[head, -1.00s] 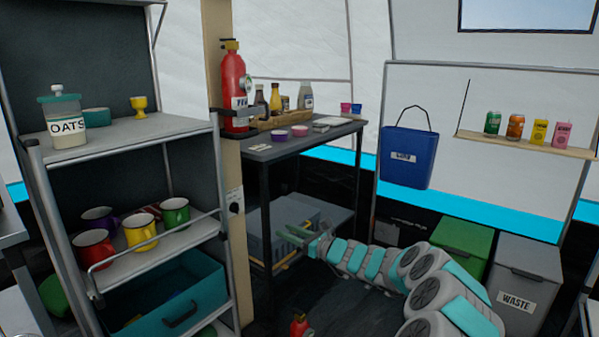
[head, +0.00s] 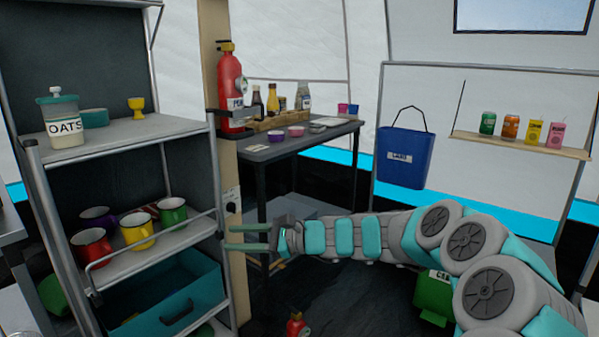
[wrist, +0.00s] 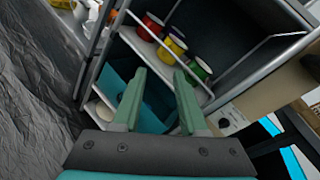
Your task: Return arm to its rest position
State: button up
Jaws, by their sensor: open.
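My gripper (head: 248,238) is at the end of my grey and teal arm, which reaches in from the lower right of the head view. Its two green fingers are apart and empty, pointing left toward the right side of the shelf rack (head: 170,128). In the wrist view my gripper (wrist: 160,78) also shows open, with nothing between the fingers. Beyond the fingers are the rack's shelf with coloured mugs and a teal drawer (wrist: 153,115). I cannot tell the exact gap between fingertips and rack.
A wooden post with a red extinguisher (head: 231,88) stands beside the rack. A dark table (head: 300,143) with bottles is behind the gripper. A blue bucket (head: 404,165) hangs at the back. A green bin (head: 433,297) is partly hidden by my arm. A small red bottle (head: 296,325) is low in front.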

jog(key=s+d+f+n+g+h, duration=0.1)
jog(key=s+d+n+g+h, duration=0.3)
jog(key=s, duration=0.7)
jog(key=s+a+f+n+h, duration=0.15)
jog(key=s+n, duration=0.35)
jog(key=s, duration=0.5)
jog(key=s+d+f+n+h, duration=0.1)
jog(key=s+d+f+h, duration=0.2)
jog(key=s+d, duration=0.3)
jog(key=s+d+f+n+h, duration=0.2)
jog(key=s+d, duration=0.5)
jog(key=d, duration=0.4)
jog(key=s+d+f+n+h, duration=0.2)
jog(key=s+d+f+h, duration=0.2)
jog(key=s+d, duration=0.3)
jog(key=shift+s+d+g+h+p, duration=0.2)
jog(key=shift+d+g+h+p, duration=0.1)
jog(key=shift+d+h, duration=0.65)
jog(key=shift+d+f, duration=0.1)
